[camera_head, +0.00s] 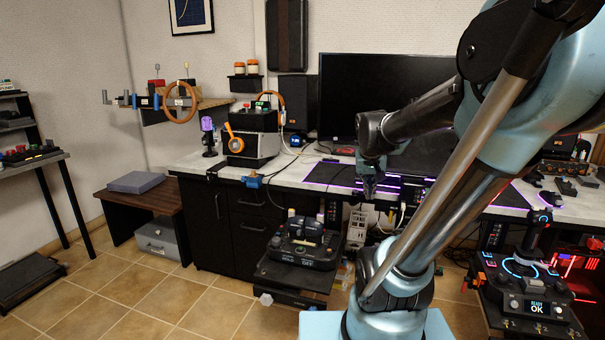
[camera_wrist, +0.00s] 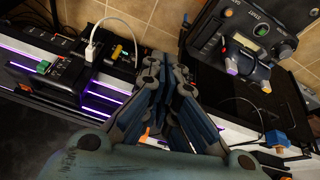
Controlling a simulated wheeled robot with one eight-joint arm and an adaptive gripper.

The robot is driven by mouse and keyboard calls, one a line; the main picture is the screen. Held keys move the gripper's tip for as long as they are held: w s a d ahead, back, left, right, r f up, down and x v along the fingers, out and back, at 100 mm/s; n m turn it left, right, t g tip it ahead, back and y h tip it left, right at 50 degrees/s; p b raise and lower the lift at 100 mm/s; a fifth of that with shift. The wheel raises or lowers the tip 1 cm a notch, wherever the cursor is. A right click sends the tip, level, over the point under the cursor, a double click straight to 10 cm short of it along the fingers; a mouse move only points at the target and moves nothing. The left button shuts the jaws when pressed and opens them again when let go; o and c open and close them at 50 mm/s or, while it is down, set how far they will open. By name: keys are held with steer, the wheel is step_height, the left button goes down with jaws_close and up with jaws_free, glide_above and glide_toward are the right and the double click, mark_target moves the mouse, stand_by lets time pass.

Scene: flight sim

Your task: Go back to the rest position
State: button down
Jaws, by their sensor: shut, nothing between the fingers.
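My gripper (camera_head: 369,188) hangs from my bent blue-grey arm in front of the desk, near the purple-lit strip along its front edge. In the wrist view its blue-grey fingers (camera_wrist: 167,75) point away from the camera and are shut, with nothing held between them. No separate object belongs to the task.
The desk (camera_head: 217,172) holds a large dark monitor (camera_head: 390,85) behind my arm. A throttle unit (camera_head: 305,243) stands low in front. A joystick panel (camera_head: 532,275) stands at right. The tiled floor (camera_head: 150,290) is clear at left.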

steer(key=s+a+f+g, duration=0.1)
steer(key=s+f, duration=0.4)
steer(key=s, duration=0.4)
steer(key=s+a+f+n+g+y, duration=0.1)
steer(key=s+f, duration=0.4)
steer(key=s, duration=0.3)
steer(key=shift+s+a+n+y, duration=0.25)
steer(key=shift+s+n+y, duration=0.05)
steer(key=shift+s, duration=0.05)
steer(key=shift+w+f, duration=0.2)
steer(key=shift+w, duration=0.3)
